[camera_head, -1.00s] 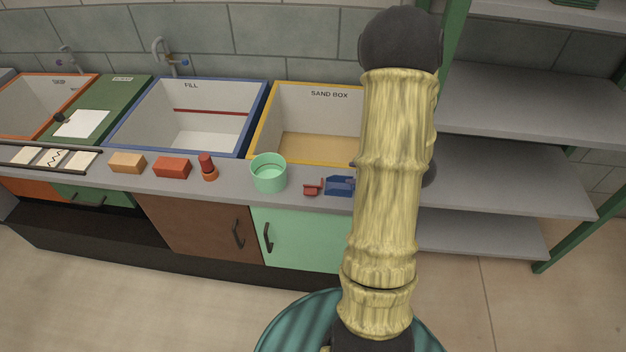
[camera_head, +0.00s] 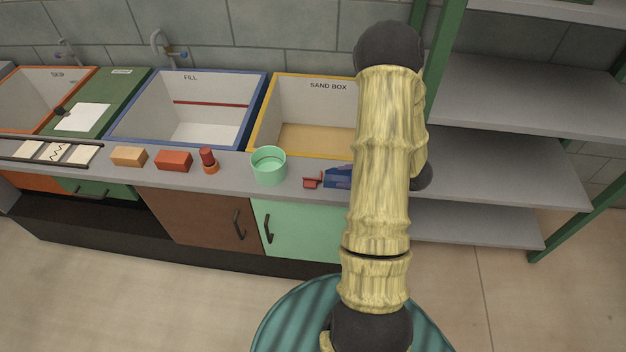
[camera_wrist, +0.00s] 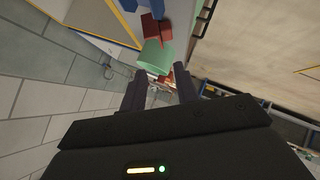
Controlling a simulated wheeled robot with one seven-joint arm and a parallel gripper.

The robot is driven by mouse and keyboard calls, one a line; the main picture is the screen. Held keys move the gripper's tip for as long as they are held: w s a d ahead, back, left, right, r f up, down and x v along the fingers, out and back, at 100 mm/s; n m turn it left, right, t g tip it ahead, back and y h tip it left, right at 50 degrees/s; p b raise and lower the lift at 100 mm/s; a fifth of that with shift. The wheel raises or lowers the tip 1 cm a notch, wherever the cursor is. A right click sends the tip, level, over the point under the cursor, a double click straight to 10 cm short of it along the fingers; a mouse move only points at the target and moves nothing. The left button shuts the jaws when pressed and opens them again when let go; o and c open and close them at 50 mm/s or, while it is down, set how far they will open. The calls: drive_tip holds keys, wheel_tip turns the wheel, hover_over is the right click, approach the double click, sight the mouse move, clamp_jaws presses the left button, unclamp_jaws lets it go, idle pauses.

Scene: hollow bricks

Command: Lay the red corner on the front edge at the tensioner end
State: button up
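A small red angled piece (camera_head: 313,183), which looks like the red corner, lies on the grey counter between the mint-green cup and a blue piece (camera_head: 338,178). In the wrist view the red piece (camera_wrist: 152,27) shows above the cup. I cannot tell for sure which thing is the tensioner; a red cylinder on an orange base (camera_head: 209,161) stands left of the cup. My gripper (camera_wrist: 160,72) is open, with nothing visible held between its fingers. It is hidden behind my arm in the head view. The counter's front edge (camera_head: 225,189) is partly covered by my arm.
A mint-green cup (camera_head: 268,167) stands near the red piece. A red brick (camera_head: 173,160) and an orange brick (camera_head: 128,156) lie farther left. Behind are the blue-rimmed fill bin (camera_head: 250,120) and yellow-rimmed sand box (camera_head: 262,115). Grey shelves (camera_head: 500,170) stand right.

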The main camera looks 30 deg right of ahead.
approach(312, 180)
drive_tip(key=shift+w+a+f+p, duration=0.1)
drive_tip(key=shift+w+a+p, duration=0.3)
drive_tip(key=shift+w+a, duration=0.25)
drive_tip(key=shift+w, duration=0.1)
drive_tip(key=shift+w+a+f, duration=0.2)
drive_tip(key=shift+w+f, duration=0.1)
drive_tip(key=p+x, duration=0.1)
drive_tip(key=x, duration=0.3)
drive_tip(key=shift+w+f, duration=0.1)
clamp_jaws()
